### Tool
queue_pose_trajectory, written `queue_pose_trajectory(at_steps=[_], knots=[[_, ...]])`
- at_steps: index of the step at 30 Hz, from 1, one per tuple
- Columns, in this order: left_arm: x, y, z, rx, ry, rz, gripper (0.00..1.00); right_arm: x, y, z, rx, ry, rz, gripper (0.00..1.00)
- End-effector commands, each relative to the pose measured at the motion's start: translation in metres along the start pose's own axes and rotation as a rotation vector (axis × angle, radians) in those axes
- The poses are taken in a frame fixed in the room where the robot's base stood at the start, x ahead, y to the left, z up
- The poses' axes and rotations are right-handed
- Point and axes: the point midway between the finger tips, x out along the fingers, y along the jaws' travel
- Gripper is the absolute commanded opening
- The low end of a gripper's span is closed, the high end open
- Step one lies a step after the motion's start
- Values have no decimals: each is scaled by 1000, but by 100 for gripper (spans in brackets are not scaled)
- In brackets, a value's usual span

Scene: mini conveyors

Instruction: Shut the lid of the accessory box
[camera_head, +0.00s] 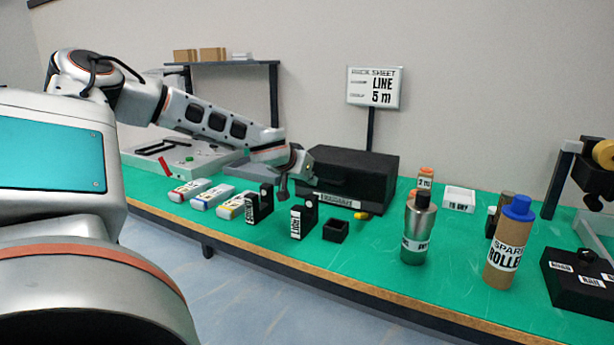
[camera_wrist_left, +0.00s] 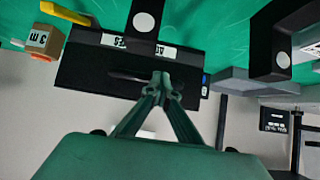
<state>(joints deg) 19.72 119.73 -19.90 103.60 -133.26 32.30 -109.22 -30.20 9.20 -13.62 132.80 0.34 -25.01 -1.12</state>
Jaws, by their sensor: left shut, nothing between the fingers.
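The accessory box (camera_head: 365,178) is a black box with a white label low on its front, standing at the back middle of the green table. Its lid (camera_head: 350,158) appears to lie down over the box, but I cannot tell whether it is fully shut. My left gripper (camera_head: 296,182) is shut and empty at the box's front left. In the left wrist view, the left gripper's fingertips (camera_wrist_left: 162,80) overlap the black box (camera_wrist_left: 85,72). I cannot tell whether they touch it. My right gripper is not in view.
Black holders (camera_head: 304,216) and a small open black bin (camera_head: 336,230) stand in front of the box. A metal bottle (camera_head: 418,230), an orange-capped container (camera_head: 425,180) and a blue-capped roll (camera_head: 508,240) stand to the right. Several white packs (camera_head: 212,196) lie left.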

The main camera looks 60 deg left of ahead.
Motion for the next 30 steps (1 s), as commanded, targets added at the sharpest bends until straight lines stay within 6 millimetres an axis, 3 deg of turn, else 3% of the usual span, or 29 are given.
queue_pose_trajectory(at_steps=[1, 8, 21, 30], knots=[[7, -1, 19, 0, -32, -5, 0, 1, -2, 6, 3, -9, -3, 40], [-20, 0, 11, 1, -17, -4, 0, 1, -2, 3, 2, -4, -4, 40], [-108, 0, 0, 2, 5, -3, 0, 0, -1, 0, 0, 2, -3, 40], [-127, 0, -1, 1, 6, -1, 0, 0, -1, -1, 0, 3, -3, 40]])
